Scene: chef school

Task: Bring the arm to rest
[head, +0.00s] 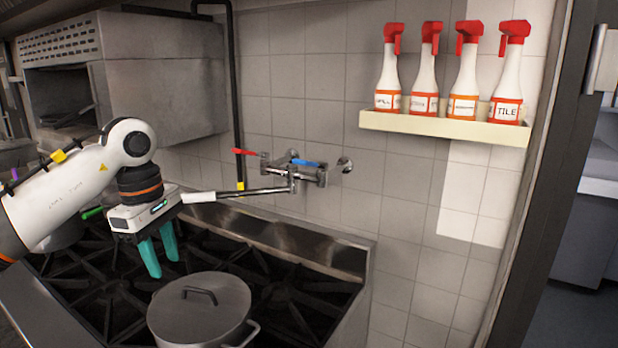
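My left arm (65,200) comes in from the left, over the stove. My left gripper (164,266) has teal fingers that point down, with a narrow gap between them and nothing held. It hangs above the stove top, just behind and left of a lidded pot (200,308). The gripper appears clear of the pot. My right gripper is not in view.
The black stove grates (105,295) surround the pot. A wall tap (300,172) with red and blue handles extends its spout behind the gripper. A shelf (440,125) holds several spray bottles. A grey oven (160,75) stands at the back left.

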